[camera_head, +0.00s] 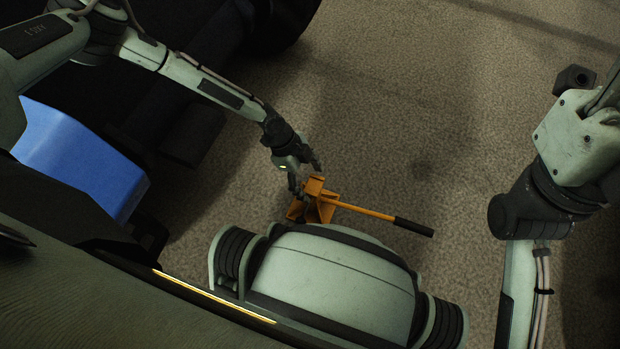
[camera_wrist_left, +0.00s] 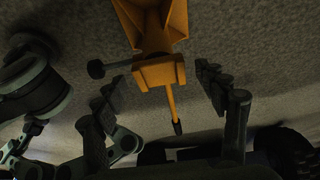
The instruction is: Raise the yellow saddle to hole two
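The yellow-orange stand (camera_head: 325,209) is on the floor in the head view, with its splayed base partly hidden. Its blocky saddle (camera_head: 316,184) is at the top; the saddle also shows in the left wrist view (camera_wrist_left: 160,73). A dark knobbed pin (camera_wrist_left: 97,69) sticks out beside the saddle. A yellow lever (camera_head: 365,210) with a black grip (camera_head: 413,227) extends to the right. I cannot make out any holes. My left gripper (camera_head: 306,178) is open at the saddle, its fingers spread to either side in the wrist view (camera_wrist_left: 160,93). I cannot tell whether they touch it. My right gripper is out of view.
Speckled floor (camera_head: 420,120) is clear beyond the stand and to its right. A blue box-like object (camera_head: 75,155) is at the left. A dark nut-shaped object (camera_head: 575,79) shows near my right arm. A dark rounded object (camera_head: 285,20) is at the top.

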